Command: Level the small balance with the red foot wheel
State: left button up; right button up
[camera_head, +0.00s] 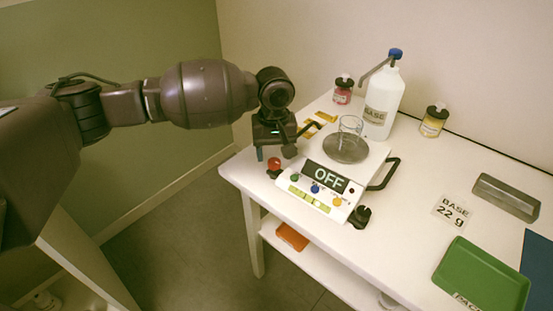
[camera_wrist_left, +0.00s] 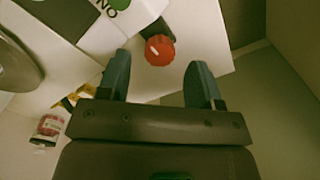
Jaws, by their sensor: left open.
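The white balance (camera_head: 297,193) stands near the table's left front, with a display reading OFF and a round grey pan (camera_head: 346,149). A glass beaker (camera_head: 350,127) stands on the pan. The red foot wheel (camera_head: 274,163) is at the balance's left corner; it also shows in the left wrist view (camera_wrist_left: 159,50), with a white mark on top. My left gripper (camera_head: 270,152) is just beyond the wheel in the head view. In the wrist view its fingers (camera_wrist_left: 164,84) are open and empty, the wheel lying ahead between their tips. My right gripper is in neither view.
A black foot wheel (camera_head: 360,216) is at the balance's right corner, below a black handle (camera_head: 384,173). A BASE bottle (camera_head: 382,101) and two small jars (camera_head: 343,89) (camera_head: 433,121) stand behind. A green tray (camera_head: 482,276) lies at the right. Bare table surrounds the 22 g card (camera_head: 452,211).

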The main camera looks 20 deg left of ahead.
aim_at(274, 164)
pick_arm(q)
jog(key=shift+f, duration=1.3)
jog(key=shift+r, duration=0.1)
jog(key=c, duration=0.9)
